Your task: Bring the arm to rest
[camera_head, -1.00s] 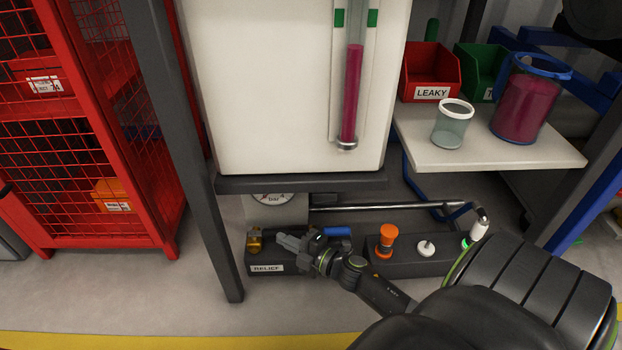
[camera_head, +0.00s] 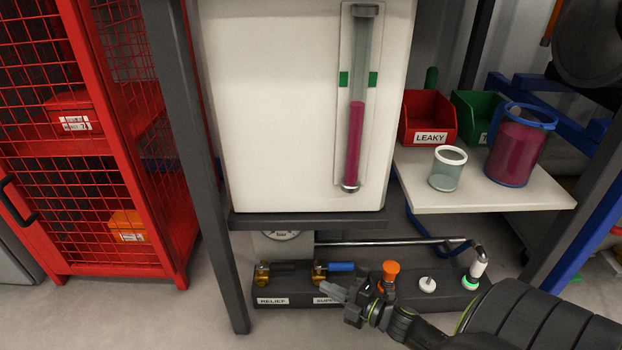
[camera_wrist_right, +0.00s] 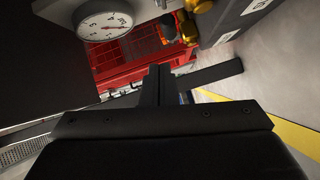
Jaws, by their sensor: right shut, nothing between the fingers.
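My right gripper (camera_head: 335,292) is shut and empty, in front of the valve block at the bottom of the drive unit. In the right wrist view its closed fingers (camera_wrist_right: 160,85) point ahead with nothing between them. The valve block (camera_head: 290,299) carries a brass valve with a black lever (camera_head: 290,267), marked RELIEF, and one with a blue lever (camera_head: 341,267); the gripper partly covers the second label. An orange knob (camera_head: 390,270) and a white button (camera_head: 428,285) stand to the right. My left gripper is not in view.
A gauge (camera_head: 281,236) sits under the white tank (camera_head: 270,110); it also shows in the wrist view (camera_wrist_right: 107,22). A grey post (camera_head: 200,160) stands left of the block. A white shelf (camera_head: 490,198) holds a clear cup and a jug. A red mesh cabinet (camera_head: 65,210) is at left.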

